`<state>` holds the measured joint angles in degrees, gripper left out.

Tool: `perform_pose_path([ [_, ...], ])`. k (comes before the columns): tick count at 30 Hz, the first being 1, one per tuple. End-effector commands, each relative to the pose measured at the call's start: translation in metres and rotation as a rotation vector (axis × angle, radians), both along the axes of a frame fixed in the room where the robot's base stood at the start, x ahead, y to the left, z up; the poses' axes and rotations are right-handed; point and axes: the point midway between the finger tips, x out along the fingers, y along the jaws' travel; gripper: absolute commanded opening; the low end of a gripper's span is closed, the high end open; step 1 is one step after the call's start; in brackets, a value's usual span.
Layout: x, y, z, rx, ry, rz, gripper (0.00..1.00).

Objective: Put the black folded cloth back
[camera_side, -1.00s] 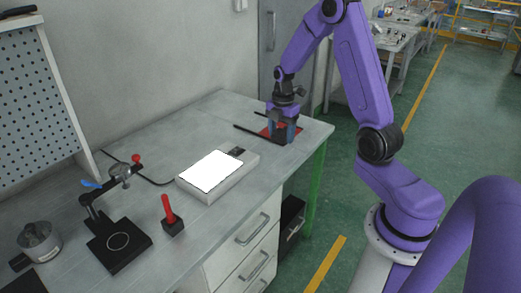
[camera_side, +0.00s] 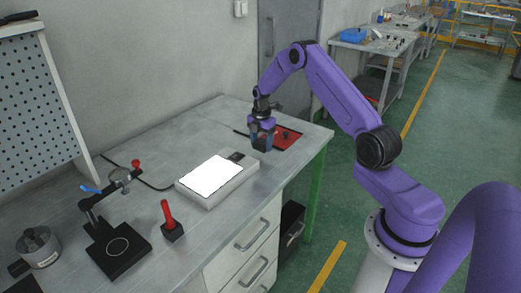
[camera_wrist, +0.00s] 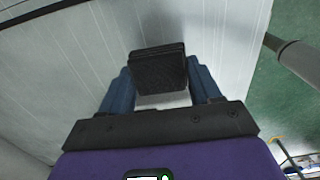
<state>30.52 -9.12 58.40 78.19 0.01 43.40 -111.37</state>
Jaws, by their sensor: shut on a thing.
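The black folded cloth (camera_wrist: 158,70) is between the two blue fingers of my gripper (camera_wrist: 160,95) in the wrist view, and my gripper is shut on it. In the side view my gripper (camera_side: 262,140) holds the dark cloth (camera_side: 263,147) above the table, left of the red mat (camera_side: 284,137). The gap between cloth and table is hard to judge.
The white lit panel (camera_side: 211,175) lies left of my gripper on the grey table (camera_side: 215,225). A red-handled tool in a black block (camera_side: 172,231) and a stand with a magnifier (camera_side: 118,246) stand further left. The table's front right is clear.

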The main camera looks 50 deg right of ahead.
Motion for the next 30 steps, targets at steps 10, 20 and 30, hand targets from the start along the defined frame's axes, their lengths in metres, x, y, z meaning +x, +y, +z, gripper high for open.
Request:
perform_pose_path([
  [10,0.007,-0.003,-0.031,0.001,0.002,0.000,0.34],
  [20,0.007,-0.003,-0.039,0.000,-0.001,0.000,0.34],
  [30,0.007,-0.003,-0.042,0.000,0.000,0.000,0.88],
])
